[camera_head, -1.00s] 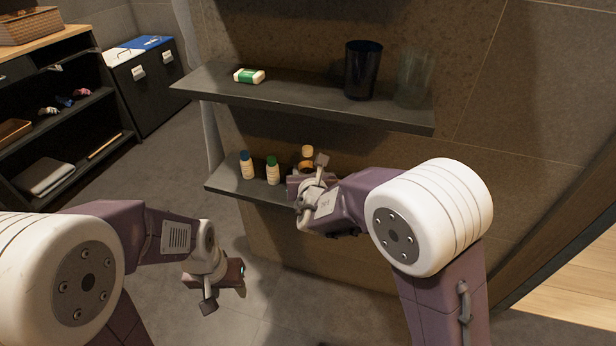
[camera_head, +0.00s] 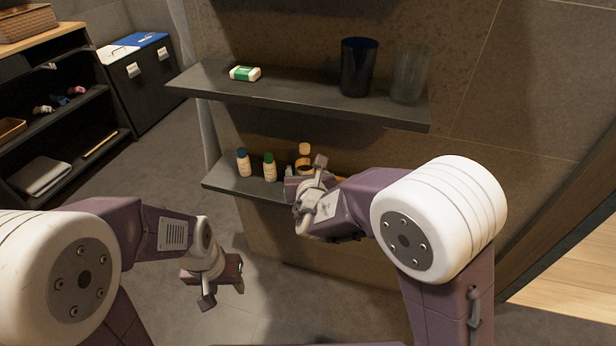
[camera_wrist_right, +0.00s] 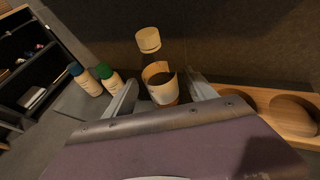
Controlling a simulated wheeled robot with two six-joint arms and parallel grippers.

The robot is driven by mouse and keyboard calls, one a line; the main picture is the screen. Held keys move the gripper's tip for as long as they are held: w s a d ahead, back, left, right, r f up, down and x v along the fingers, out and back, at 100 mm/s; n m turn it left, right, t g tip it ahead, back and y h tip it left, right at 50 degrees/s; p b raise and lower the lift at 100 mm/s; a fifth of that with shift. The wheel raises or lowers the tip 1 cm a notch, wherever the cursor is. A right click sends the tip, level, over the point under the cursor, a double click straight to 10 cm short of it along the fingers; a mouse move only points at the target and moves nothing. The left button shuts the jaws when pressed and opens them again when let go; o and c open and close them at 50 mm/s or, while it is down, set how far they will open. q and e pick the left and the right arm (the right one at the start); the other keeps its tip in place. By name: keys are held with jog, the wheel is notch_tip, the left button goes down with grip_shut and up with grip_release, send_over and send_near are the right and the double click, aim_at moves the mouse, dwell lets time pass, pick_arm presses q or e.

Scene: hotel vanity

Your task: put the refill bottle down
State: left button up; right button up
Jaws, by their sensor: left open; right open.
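The refill bottle (camera_head: 304,158), amber with a cream cap and pale label, is upright at the lower shelf (camera_head: 226,182). In the right wrist view the bottle (camera_wrist_right: 159,84) is between the spread fingers of my right gripper (camera_wrist_right: 164,96), with gaps on both sides. Its base is hidden behind the gripper body, so its contact with the shelf cannot be seen. In the head view my right gripper (camera_head: 305,180) is at the shelf's front, just before the bottle. My left gripper (camera_head: 229,272) is open and empty, low over the floor.
A blue-capped bottle (camera_head: 243,163) and a green-capped bottle (camera_head: 269,168) stand left of the refill bottle. A wooden holder with round recesses (camera_wrist_right: 262,98) lies to its right. The upper shelf (camera_head: 290,104) overhead carries a soap box (camera_head: 245,74) and two tumblers (camera_head: 359,68).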

jog(key=p+v, duration=0.2)
jog(key=v, duration=0.7)
jog(key=shift+s, duration=0.2)
jog(key=shift+r, duration=0.15)
